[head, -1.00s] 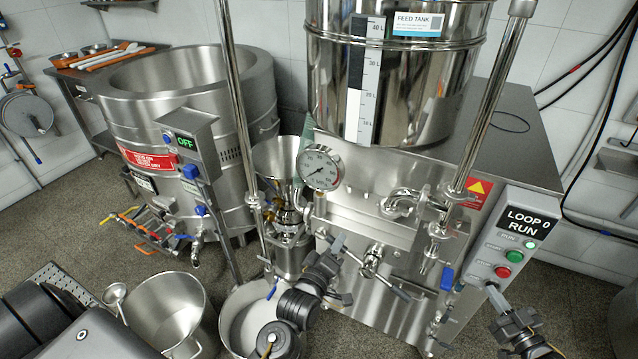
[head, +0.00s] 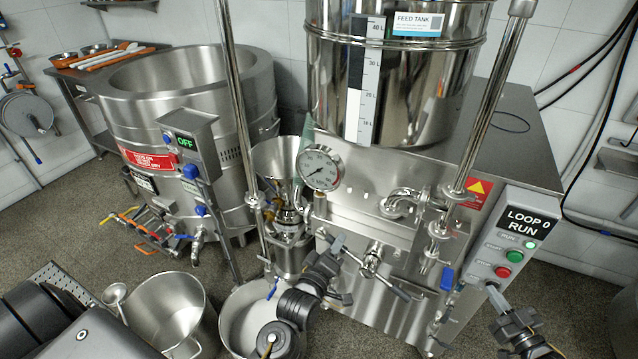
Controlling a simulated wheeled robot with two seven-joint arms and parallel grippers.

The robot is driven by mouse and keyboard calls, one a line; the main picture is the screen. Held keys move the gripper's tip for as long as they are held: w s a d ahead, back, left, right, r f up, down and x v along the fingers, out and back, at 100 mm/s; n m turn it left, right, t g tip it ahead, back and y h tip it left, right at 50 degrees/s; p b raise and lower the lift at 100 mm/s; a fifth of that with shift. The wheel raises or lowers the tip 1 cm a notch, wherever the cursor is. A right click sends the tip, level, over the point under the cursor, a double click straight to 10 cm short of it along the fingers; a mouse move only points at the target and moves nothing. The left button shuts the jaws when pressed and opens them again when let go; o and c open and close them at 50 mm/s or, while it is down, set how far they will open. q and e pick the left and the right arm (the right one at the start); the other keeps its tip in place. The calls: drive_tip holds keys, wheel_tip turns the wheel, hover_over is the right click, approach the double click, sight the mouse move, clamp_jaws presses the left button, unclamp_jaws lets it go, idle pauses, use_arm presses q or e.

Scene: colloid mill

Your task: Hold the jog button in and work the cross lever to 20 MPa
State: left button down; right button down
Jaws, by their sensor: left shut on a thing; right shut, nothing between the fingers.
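The cross lever (head: 372,262) is a metal hub with bar arms on the front of the steel mill. My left gripper (head: 338,243) is shut on one of its arms, left of the hub. The round pressure gauge (head: 319,167) sits above left of the lever; its dial is too small to read exactly. The grey control box (head: 507,228) shows "LOOP 0 RUN", a lit green lamp, a green button and a red button. My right gripper (head: 491,288) is shut and empty, its tips at the box's lower end. The jog button is not visible there; the tips may cover it.
The feed tank (head: 425,80) stands above the mill. A blue-handled valve (head: 447,278) lies between the lever and the control box.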

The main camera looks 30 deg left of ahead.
drive_tip(key=shift+d, duration=0.1)
drive_tip(key=s, duration=0.7)
idle(0.6)
use_arm(q)
drive_tip(key=c, duration=1.2)
unclamp_jaws()
drive_tip(key=shift+o, duration=0.2)
drive_tip(key=shift+s, duration=0.15)
use_arm(e)
drive_tip(key=shift+r, duration=0.1)
